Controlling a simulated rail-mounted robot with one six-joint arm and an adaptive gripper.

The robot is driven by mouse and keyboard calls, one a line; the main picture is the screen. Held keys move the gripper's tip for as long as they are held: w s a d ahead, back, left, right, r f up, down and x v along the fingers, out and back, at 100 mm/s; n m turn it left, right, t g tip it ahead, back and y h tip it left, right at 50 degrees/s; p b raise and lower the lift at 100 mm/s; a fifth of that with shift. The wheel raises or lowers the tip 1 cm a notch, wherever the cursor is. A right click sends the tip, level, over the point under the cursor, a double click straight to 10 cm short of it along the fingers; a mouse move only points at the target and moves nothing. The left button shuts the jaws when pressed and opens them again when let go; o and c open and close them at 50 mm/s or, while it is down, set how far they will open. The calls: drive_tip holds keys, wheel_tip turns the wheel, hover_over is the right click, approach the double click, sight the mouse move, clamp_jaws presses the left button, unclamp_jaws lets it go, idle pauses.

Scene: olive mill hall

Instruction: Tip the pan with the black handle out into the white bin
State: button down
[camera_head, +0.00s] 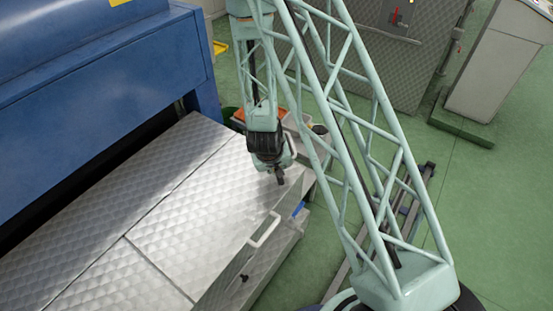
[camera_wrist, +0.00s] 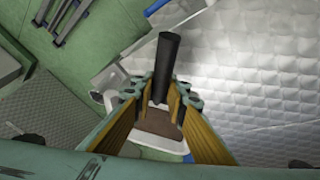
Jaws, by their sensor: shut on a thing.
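My gripper (camera_wrist: 162,92) is shut on the black handle (camera_wrist: 167,62) of the pan in the wrist view. The handle sticks out beyond the fingers, over the edge of the metal top. Below the fingers, a brown surface (camera_wrist: 160,124) with a pale rim shows between the jaws; I cannot tell for sure that it is the pan's load. In the head view my gripper (camera_head: 278,172) hangs above the right far corner of the metal top, and the pan is mostly hidden. A pale box (camera_head: 297,124) behind my gripper is partly covered; I cannot tell whether it is the white bin.
The quilted metal worktop (camera_head: 190,215) is bare, with a white bar handle (camera_head: 264,230) on its front. A large blue machine (camera_head: 95,75) stands along its left. An orange-topped container (camera_head: 239,115) stands behind my arm. Green floor (camera_head: 480,220) is open to the right.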

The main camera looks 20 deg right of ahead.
drive_tip(key=f, duration=0.3)
drive_tip(key=shift+s+a+f+b, duration=0.2)
drive_tip(key=shift+s+f+b, duration=0.1)
drive_tip(key=shift+s+b, duration=0.1)
drive_tip(key=shift+a, duration=0.1)
